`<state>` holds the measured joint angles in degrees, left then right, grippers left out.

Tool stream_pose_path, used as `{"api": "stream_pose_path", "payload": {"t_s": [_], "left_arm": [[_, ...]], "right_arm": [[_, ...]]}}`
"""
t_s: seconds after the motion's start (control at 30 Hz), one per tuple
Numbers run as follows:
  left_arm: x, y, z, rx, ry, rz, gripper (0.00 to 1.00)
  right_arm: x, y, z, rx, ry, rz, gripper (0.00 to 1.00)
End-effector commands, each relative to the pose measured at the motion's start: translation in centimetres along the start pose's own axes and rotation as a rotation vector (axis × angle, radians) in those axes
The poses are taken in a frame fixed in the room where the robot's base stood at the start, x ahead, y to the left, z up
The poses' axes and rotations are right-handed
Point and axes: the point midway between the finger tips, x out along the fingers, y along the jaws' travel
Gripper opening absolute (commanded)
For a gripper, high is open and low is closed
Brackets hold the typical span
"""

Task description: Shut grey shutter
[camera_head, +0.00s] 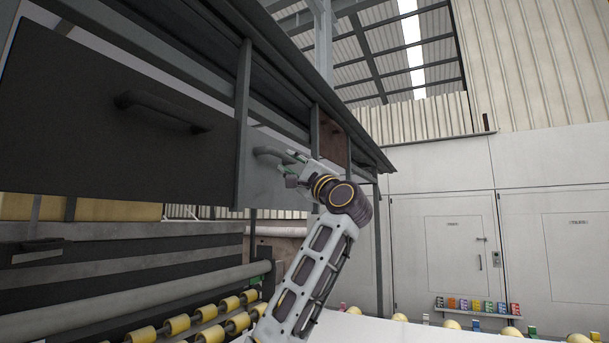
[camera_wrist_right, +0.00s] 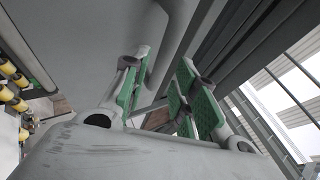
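The grey shutter (camera_head: 256,181) is a pale grey panel in the upper cabinet, right of a dark shutter, in the head view. Its bar handle (camera_head: 268,152) faces me. My right gripper (camera_head: 288,166) is at the right end of this handle. In the right wrist view, my right gripper (camera_wrist_right: 164,88) has its green-padded fingers apart, with a gap between them. The curved grey handle (camera_wrist_right: 158,42) shows just beyond the left-hand finger, close to it; I cannot tell whether they touch. The gripper hides part of the shutter's right side. My left gripper is not in view.
The dark shutter (camera_head: 110,120) with its own black handle (camera_head: 165,110) hangs at left. A vertical post (camera_head: 243,120) stands between the shutters. Yellow rollers (camera_head: 180,322) lie below. A sloping roof edge (camera_head: 330,105) runs above my right gripper.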

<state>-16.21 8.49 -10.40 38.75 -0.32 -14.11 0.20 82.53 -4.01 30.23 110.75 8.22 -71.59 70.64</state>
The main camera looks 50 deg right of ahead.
Motion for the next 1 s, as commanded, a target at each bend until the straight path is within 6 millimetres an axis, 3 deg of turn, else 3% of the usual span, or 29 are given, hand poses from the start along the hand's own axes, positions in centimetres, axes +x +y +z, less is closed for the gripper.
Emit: {"api": "stream_pose_path", "payload": {"t_s": [0.5,1.0], "left_arm": [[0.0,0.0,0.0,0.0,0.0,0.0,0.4],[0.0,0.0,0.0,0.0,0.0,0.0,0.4]], "right_arm": [[-5.0,0.1,0.0,0.0,0.0,0.002,0.28],[-5.7,0.1,0.0,0.0,0.0,0.002,0.28]]}}
